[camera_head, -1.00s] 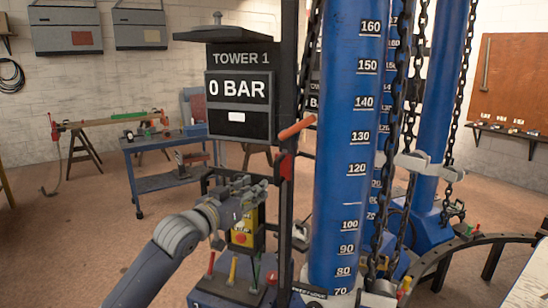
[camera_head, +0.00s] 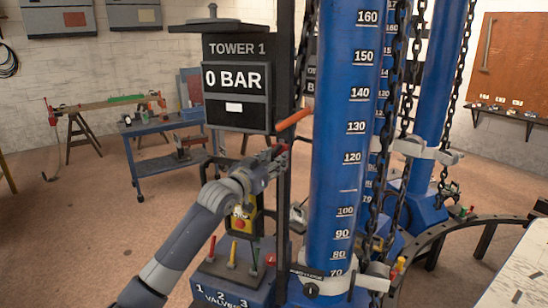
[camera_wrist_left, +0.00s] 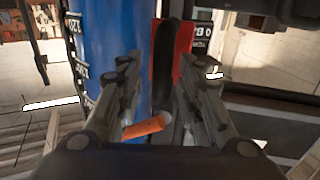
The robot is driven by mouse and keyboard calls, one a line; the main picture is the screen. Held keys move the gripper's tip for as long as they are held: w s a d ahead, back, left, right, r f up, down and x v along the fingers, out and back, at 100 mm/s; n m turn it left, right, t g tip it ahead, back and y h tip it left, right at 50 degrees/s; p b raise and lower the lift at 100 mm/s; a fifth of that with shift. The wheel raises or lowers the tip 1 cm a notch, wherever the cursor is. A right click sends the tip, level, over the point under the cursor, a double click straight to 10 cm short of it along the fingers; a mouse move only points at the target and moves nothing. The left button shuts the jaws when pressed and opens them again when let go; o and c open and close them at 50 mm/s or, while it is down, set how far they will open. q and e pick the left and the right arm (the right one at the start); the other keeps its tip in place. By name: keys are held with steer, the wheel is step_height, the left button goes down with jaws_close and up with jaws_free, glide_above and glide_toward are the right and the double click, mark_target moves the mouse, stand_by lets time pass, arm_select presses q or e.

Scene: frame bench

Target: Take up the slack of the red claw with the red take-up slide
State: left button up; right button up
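My left gripper (camera_head: 277,153) is raised beside the dark upright post (camera_head: 284,190), just below an orange-red handle (camera_head: 294,120). In the left wrist view its two fingers (camera_wrist_left: 158,68) stand apart with nothing gripped. A red part (camera_wrist_left: 184,48) next to a dark bar lies beyond the fingertips, and I take it for the red take-up slide; in the head view the gripper mostly covers it. An orange bar (camera_wrist_left: 143,128) crosses low between the fingers. I cannot make out the red claw for sure. My right gripper is not in view.
A blue column with a number scale (camera_head: 340,150) stands right of the post, with black chains beyond it. The "TOWER 1" board (camera_head: 237,80) reads 0 BAR.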

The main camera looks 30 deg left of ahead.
arm_select(q)
steer(key=shift+w+a, duration=0.1)
steer(key=shift+w, duration=0.05)
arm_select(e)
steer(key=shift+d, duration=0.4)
